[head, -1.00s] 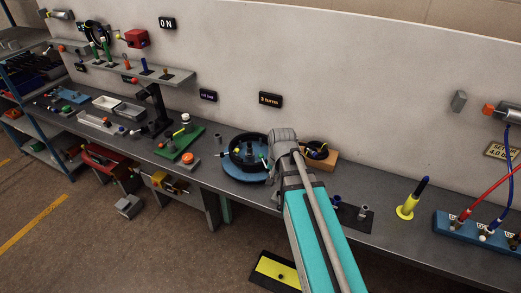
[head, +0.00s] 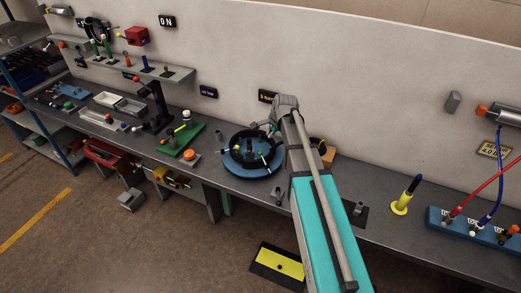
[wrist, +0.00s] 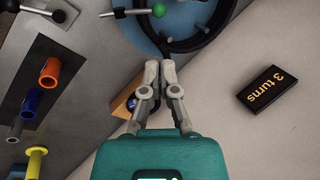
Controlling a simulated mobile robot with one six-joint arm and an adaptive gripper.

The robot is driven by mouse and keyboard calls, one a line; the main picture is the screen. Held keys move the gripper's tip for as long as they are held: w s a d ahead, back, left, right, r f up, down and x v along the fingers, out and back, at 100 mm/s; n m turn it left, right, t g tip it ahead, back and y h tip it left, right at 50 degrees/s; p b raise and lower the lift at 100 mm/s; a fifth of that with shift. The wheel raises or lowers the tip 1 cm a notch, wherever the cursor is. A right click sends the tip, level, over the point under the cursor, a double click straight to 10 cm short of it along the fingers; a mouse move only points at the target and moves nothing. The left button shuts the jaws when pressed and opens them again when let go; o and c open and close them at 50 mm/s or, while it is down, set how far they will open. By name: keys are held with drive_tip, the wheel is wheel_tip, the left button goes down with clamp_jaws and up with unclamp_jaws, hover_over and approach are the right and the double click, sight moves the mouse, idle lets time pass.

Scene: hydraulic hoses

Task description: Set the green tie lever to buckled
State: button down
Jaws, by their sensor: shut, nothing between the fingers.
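The green tie lever (wrist: 158,10) shows at the top of the wrist view as a green ball on a short silver rod. It lies beside the black coiled hose (wrist: 185,45) on the blue round base (wrist: 183,14). My gripper (wrist: 161,64) has its fingers together and empty, just below the hose in the wrist view and apart from the green ball. In the head view the blue base (head: 231,163) sits on the bench left of my arm. The lever's details are too small to tell there.
The "3 turns" sign (wrist: 267,88) is on the wall. A wooden box (wrist: 121,101) is partly behind my gripper. Orange, blue and yellow fittings (wrist: 49,72) stand to the left.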

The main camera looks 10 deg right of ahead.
sight(262, 153)
drive_tip(key=shift+f, duration=0.1)
drive_tip(key=b+x, duration=1.3)
drive_tip(key=x, duration=0.1)
drive_tip(key=shift+a, duration=0.1)
idle(0.6)
idle(0.4)
drive_tip(key=shift+w, duration=0.1)
